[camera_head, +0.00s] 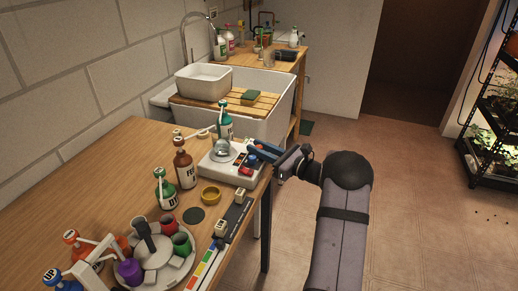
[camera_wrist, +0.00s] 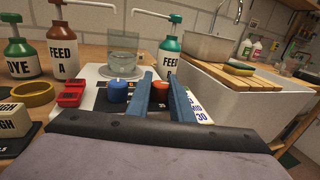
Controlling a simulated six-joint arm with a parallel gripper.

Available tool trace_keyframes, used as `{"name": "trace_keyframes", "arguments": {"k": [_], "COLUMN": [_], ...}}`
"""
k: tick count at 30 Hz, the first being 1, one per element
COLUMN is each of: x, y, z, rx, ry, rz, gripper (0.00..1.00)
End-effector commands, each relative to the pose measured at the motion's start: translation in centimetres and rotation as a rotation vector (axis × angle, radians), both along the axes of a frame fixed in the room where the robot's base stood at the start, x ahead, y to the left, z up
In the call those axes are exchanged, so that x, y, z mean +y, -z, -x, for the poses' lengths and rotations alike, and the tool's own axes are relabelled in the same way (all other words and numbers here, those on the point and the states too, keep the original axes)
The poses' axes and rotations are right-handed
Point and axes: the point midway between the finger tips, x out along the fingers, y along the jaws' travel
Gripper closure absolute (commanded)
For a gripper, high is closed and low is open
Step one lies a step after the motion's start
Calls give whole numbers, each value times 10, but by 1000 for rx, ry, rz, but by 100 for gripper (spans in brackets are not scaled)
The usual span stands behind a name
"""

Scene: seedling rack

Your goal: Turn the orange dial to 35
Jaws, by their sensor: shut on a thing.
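The orange dial (camera_wrist: 161,85) shows in the wrist view between the two blue fingers of my gripper (camera_wrist: 163,88), on the front of a white device (camera_wrist: 91,72). My gripper is shut on it, and the fingers hide most of the dial. A blue dial (camera_wrist: 118,91) sits just left of the fingers, apart from them. A printed label reading "MID 30" (camera_wrist: 201,113) shows right of the fingers. The dial's pointer and setting cannot be read. In the head view my gripper (camera_head: 255,149) reaches in from the right over the device's front edge.
A glass beaker (camera_wrist: 123,50) stands on the device, near the Feed B-like green bottle (camera_wrist: 172,50). The Feed A bottle (camera_wrist: 62,47) and yellow ring (camera_wrist: 34,93) stand further left. A sink (camera_head: 281,88) lies behind.

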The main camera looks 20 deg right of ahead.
Motion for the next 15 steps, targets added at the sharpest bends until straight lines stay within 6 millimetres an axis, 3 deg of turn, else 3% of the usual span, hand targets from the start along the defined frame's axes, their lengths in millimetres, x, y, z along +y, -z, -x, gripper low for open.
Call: {"name": "trace_keyframes", "arguments": {"k": [15], "x": [1], "y": [-1], "z": [0], "rx": [-7], "ry": [323], "rz": [4], "gripper": [100]}}
